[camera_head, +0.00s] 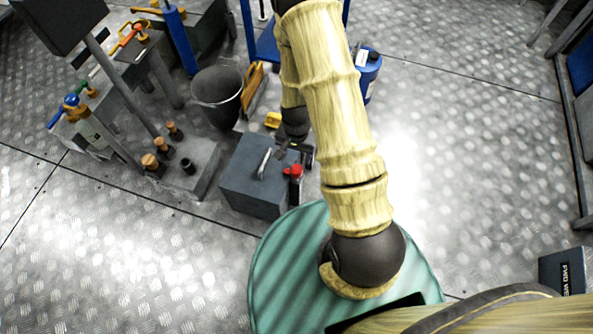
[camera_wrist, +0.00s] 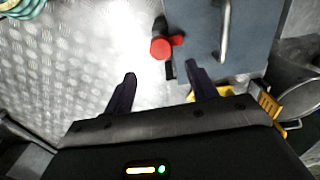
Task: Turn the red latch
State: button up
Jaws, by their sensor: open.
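The red latch (camera_head: 293,171) is a small red knob with a short lever, at the right edge of a grey box (camera_head: 250,190). In the wrist view the red latch (camera_wrist: 161,48) shows just ahead of my fingertips, beside the box's edge (camera_wrist: 190,35). My gripper (camera_wrist: 160,72) is open and empty, with its dark fingers spread apart. The latch lies beyond the gap between the fingertips, apart from both as far as I can tell. In the head view my arm partly hides my gripper, which is close behind the latch.
A metal handle (camera_head: 264,163) stands up from the box top. A dark bucket (camera_head: 218,95) and a yellow frame (camera_head: 253,88) stand behind the box. A pedestal with orange-topped levers (camera_head: 150,161) is at left. A blue canister (camera_head: 369,72) stands behind my arm.

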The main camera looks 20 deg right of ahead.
aim_at(297, 169)
notch_tip(297, 169, down, 10)
jog(key=b, duration=0.4)
jog(key=shift+f, duration=0.2)
jog(key=c, duration=1)
